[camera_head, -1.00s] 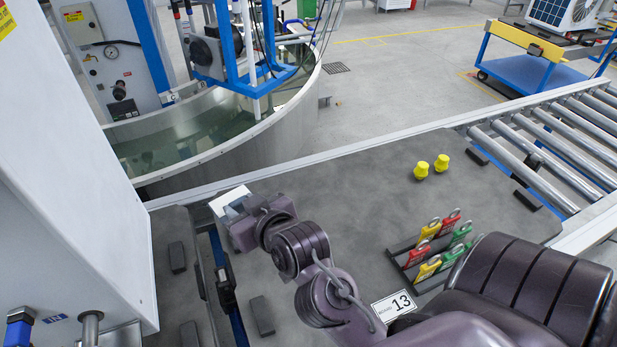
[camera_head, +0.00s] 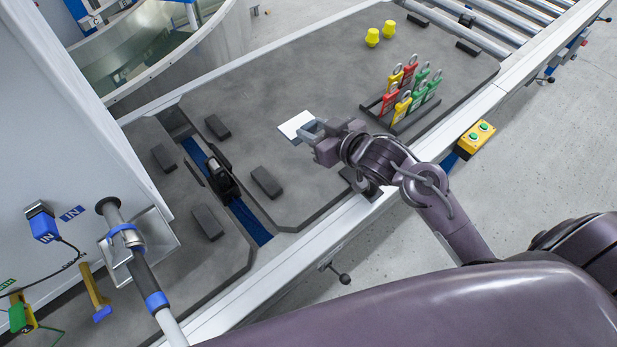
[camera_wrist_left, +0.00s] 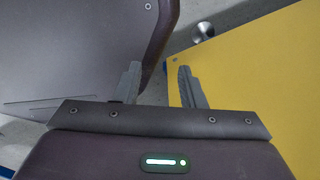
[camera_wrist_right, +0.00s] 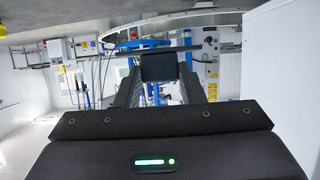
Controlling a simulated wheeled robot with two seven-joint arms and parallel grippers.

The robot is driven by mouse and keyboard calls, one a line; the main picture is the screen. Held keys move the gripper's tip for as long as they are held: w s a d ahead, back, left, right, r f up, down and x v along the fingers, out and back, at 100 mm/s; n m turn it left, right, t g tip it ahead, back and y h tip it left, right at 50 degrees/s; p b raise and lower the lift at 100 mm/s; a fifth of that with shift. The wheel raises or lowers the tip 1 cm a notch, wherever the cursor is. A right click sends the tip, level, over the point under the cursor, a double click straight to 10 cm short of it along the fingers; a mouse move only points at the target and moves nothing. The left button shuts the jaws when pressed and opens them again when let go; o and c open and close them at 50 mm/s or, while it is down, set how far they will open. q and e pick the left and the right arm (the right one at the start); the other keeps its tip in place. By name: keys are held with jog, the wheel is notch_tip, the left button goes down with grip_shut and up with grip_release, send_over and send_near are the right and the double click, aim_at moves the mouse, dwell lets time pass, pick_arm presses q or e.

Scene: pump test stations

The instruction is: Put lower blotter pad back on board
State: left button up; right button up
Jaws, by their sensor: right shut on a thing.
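A flat white pad (camera_head: 297,124), which looks like the blotter pad, is in my right gripper (camera_head: 308,130) above the dark grey table. The gripper is shut on it; whether it is the lower pad I cannot tell. In the right wrist view a dark block (camera_wrist_right: 159,67) sits between the fingers, with a thin plate edge (camera_wrist_right: 150,52) beyond it. My left gripper (camera_wrist_left: 160,70) shows only in the left wrist view, its fingers apart and empty, near a yellow panel (camera_wrist_left: 260,85). I cannot make out the board.
A rack of red, yellow and green tags (camera_head: 405,100) stands right of the right gripper, with two yellow knobs (camera_head: 380,34) behind. Dark blocks (camera_head: 266,181) and a blue-lined gap (camera_head: 240,210) lie to the left. A white cabinet (camera_head: 60,130) stands at far left.

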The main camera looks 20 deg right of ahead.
aim_at(313, 185)
notch_tip(313, 185, down, 18)
jog(key=shift+f+b, duration=0.1)
jog(key=shift+b, duration=0.75)
jog(key=shift+a+f, duration=0.1)
jog(key=o, duration=1)
jog(key=shift+r, duration=0.2)
jog(key=p+v, duration=0.1)
jog(key=v, duration=1.1)
jog(key=shift+f, duration=0.1)
